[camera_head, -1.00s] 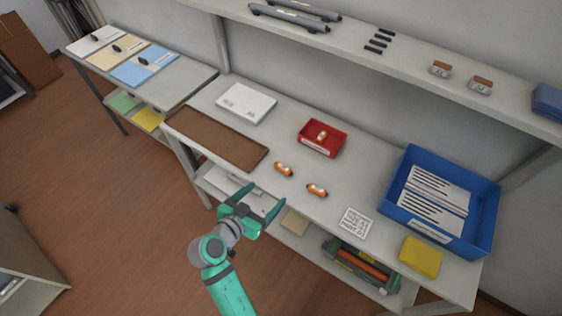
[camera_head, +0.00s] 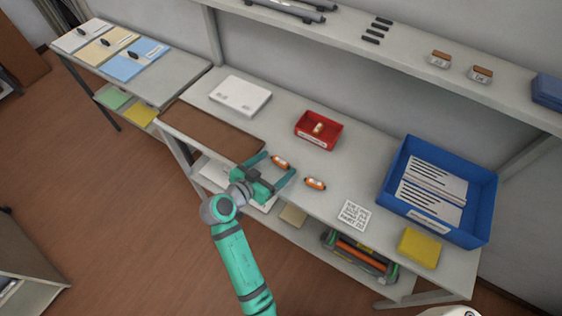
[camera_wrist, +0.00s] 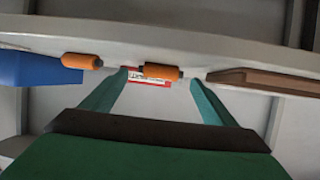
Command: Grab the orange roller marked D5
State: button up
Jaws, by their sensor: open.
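Two small orange rollers lie on the table near its front edge: a left one (camera_head: 281,162) and a right one (camera_head: 315,183). Their marks are too small to read, so I cannot tell which is D5. My gripper (camera_head: 277,166) is open and empty at the front edge, its fingertips to either side of the left roller. In the wrist view this roller (camera_wrist: 161,72) shows centred between the fingers; whether it is inside the jaws or just beyond I cannot tell. The right roller (camera_wrist: 82,61) shows left of the fingers there.
A red bin (camera_head: 317,141) behind the rollers holds a small pale and orange piece. A brown board (camera_head: 210,132) lies left, a blue crate (camera_head: 393,207) right. A white card (camera_head: 353,215) and yellow block (camera_head: 419,247) lie front right. A shelf runs above.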

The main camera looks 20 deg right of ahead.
aim_at(281, 160)
jog(key=shift+x, duration=1.75)
jog(key=shift+r, duration=0.1)
jog(key=shift+c, duration=0.5)
jog(key=c, duration=1)
jog(key=shift+r, duration=0.1)
